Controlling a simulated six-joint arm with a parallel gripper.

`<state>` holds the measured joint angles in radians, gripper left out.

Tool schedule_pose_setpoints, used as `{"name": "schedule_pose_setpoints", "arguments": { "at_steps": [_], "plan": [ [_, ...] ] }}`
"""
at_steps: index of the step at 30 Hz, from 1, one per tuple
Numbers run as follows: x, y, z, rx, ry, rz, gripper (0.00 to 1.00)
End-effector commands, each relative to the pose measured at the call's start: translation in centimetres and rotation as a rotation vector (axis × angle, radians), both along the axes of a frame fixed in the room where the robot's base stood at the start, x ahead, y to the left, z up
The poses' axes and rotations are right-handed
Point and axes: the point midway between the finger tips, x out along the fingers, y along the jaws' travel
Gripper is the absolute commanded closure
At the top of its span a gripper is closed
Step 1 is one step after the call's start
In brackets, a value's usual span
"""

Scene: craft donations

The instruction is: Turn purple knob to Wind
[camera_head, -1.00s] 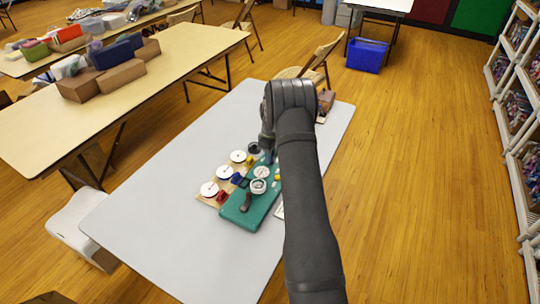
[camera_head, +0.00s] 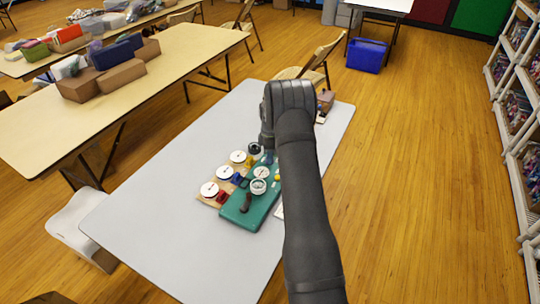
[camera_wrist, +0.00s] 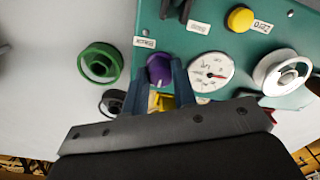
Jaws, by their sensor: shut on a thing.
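The purple knob (camera_wrist: 160,71) sits on the teal panel (camera_wrist: 215,50) in the wrist view, with a pale pointer line on its face. My gripper (camera_wrist: 160,78) is shut on the knob, one finger on each side. Small white labels stand around the knob, one at upper left (camera_wrist: 144,42) and one at upper right (camera_wrist: 198,27); their words are too small to read surely. In the head view the teal panel (camera_head: 238,212) lies on the grey table, and my arm hides the knob.
A white dial with a red needle (camera_wrist: 211,72) is right of the knob. A yellow button (camera_wrist: 240,19), a white ring-shaped wheel (camera_wrist: 282,73) and a green ring (camera_wrist: 100,62) are close by. The grey table (camera_head: 150,225) is clear at front left.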

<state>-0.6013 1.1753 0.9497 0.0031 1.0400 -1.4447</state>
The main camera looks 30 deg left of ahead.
Motion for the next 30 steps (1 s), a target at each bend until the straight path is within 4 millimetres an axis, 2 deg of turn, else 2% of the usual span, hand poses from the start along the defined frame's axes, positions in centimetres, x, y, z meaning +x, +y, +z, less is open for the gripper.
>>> {"name": "schedule_pose_setpoints", "arguments": {
  "at_steps": [7,8,10,11,19,22,26,30],
  "plan": [
    [0.1,0.1,0.1,0.002,-0.002,0.0,0.98],
    [0.1,0.1,0.1,0.002,-0.002,0.0,0.69],
    [0.1,0.1,0.1,0.002,-0.002,-0.001,0.55],
    [0.0,0.1,0.1,0.002,-0.001,-0.001,0.53],
    [0.0,0.0,0.1,0.0,-0.001,-0.001,0.53],
    [0.1,0.0,0.7,0.002,-0.001,-0.001,0.53],
    [0.1,0.1,2.7,0.003,-0.004,-0.001,0.53],
    [0.2,0.1,6.0,0.003,-0.004,-0.001,0.53]
  ]
}}
